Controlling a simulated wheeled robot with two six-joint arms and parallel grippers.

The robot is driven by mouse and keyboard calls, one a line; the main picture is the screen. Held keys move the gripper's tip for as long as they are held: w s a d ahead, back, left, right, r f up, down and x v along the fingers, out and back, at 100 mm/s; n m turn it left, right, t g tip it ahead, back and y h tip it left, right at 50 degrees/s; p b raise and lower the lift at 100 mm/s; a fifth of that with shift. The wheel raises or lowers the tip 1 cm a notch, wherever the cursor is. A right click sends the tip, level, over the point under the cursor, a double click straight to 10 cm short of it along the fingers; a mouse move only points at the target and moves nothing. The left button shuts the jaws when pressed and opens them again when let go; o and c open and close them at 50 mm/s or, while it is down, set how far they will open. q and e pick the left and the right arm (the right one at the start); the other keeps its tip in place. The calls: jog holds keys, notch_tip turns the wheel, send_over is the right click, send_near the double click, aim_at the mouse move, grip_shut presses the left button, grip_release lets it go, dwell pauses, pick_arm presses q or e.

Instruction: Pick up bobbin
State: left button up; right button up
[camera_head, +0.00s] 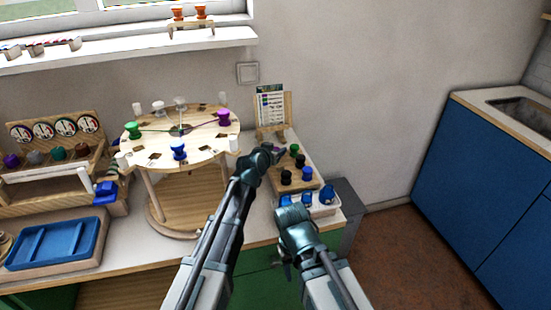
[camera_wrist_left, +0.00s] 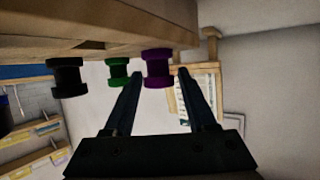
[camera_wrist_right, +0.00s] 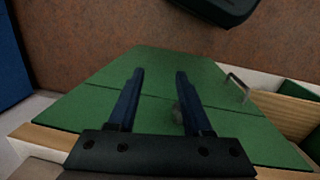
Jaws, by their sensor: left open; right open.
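A wooden board (camera_head: 290,187) on the table holds several bobbins: a green bobbin (camera_head: 294,148), black bobbins (camera_head: 286,177) and a blue bobbin (camera_head: 307,173). A purple bobbin (camera_head: 279,152) is at my left gripper (camera_head: 270,153), which partly hides it. In the left wrist view, seen inverted, the purple bobbin (camera_wrist_left: 158,68) lies between the two open fingertips, with green (camera_wrist_left: 117,71) and black (camera_wrist_left: 67,77) bobbins beside it. Contact cannot be told. My right gripper (camera_wrist_right: 160,72) is open and empty, low at the table's front, facing green cabinet doors.
A round wooden stand (camera_head: 205,140) with green, blue and purple bobbins stands left of the board. A card holder (camera_head: 272,115) is behind it. A blue tray (camera_head: 55,245) lies at the left.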

aim_at(277, 148)
pick_arm(q)
jog(key=b+x, duration=0.1)
jog(key=x, duration=0.2)
jog(key=shift+w+d+f, duration=0.1)
jog(key=shift+w, duration=0.1)
jog(key=shift+s, duration=0.1)
grip_shut()
jog(key=shift+p, duration=0.3)
